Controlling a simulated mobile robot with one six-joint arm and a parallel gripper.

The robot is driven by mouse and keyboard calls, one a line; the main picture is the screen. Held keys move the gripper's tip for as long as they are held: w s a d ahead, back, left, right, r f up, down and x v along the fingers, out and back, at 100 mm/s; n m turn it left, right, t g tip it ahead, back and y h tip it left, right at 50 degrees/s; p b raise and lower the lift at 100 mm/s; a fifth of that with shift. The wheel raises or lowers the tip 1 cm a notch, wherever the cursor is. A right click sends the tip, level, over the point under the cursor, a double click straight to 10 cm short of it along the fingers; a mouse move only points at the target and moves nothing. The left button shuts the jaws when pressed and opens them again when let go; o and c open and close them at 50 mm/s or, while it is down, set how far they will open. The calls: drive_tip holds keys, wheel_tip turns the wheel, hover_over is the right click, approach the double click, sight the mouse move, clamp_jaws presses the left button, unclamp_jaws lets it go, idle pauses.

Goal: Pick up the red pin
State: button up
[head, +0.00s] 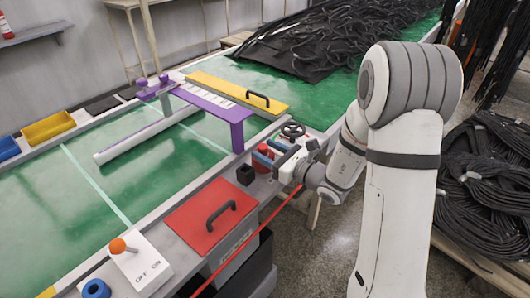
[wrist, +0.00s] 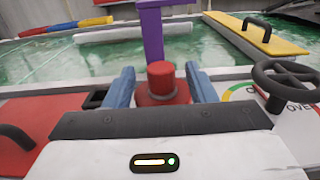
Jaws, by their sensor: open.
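The red pin (wrist: 162,85) stands upright in the wrist view, with a narrower round top on a wider red base. The blue fingers of my gripper (wrist: 160,74) are spread on its left and right, with gaps beside the pin's top. The dark gripper body hides the lowest part of the pin. In the head view my gripper (head: 269,153) is at the table's front edge, and the red pin (head: 264,164) is partly hidden by the fingers.
A black handwheel (wrist: 287,80) is close on the right over a coloured dial. A red panel (head: 209,216) with a black handle and a small black block (head: 245,175) lie left of my gripper. A purple frame (head: 237,132) rises just behind. A yellow panel (head: 235,90) lies farther back.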

drive_tip(key=shift+x, duration=1)
drive_tip(key=shift+d, duration=0.1)
